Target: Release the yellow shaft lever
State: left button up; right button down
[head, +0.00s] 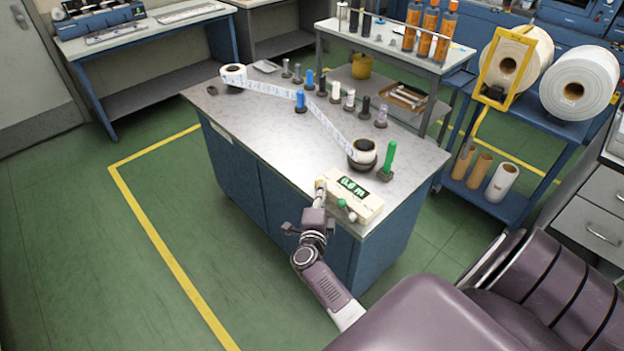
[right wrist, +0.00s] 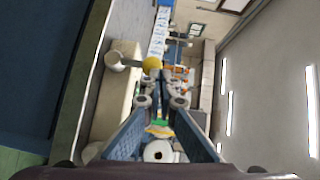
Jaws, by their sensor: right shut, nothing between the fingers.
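The yellow lever knob is a small yellow ball just beyond my fingertips in the right wrist view (right wrist: 152,63), on a pale stub from the side of a cream box. In the head view, the cream counter box (head: 352,197) with a lit green display sits at the table's near end. A small yellow spot at its left end is partly hidden by my gripper. My right gripper (head: 318,202) is shut and empty at that end; its fingers also show in the right wrist view (right wrist: 162,101). I cannot tell whether it touches the knob. My left gripper is out of view.
The grey-topped table (head: 275,115) carries a label web from a far roll (head: 233,72) to a near roll (head: 364,151). A green-handled post (head: 389,158) stands beside the near roll. Several small pegs line the back. A blue cart (head: 515,130) with large rolls stands at right.

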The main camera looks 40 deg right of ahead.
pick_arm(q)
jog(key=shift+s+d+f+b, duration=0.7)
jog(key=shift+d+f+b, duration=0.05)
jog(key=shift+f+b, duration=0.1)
pick_arm(e)
jog(key=w, duration=0.4)
jog(key=shift+w+r, duration=0.25)
jog(key=shift+w, duration=0.2)
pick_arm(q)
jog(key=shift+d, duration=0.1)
pick_arm(e)
jog(key=shift+a+r, duration=0.1)
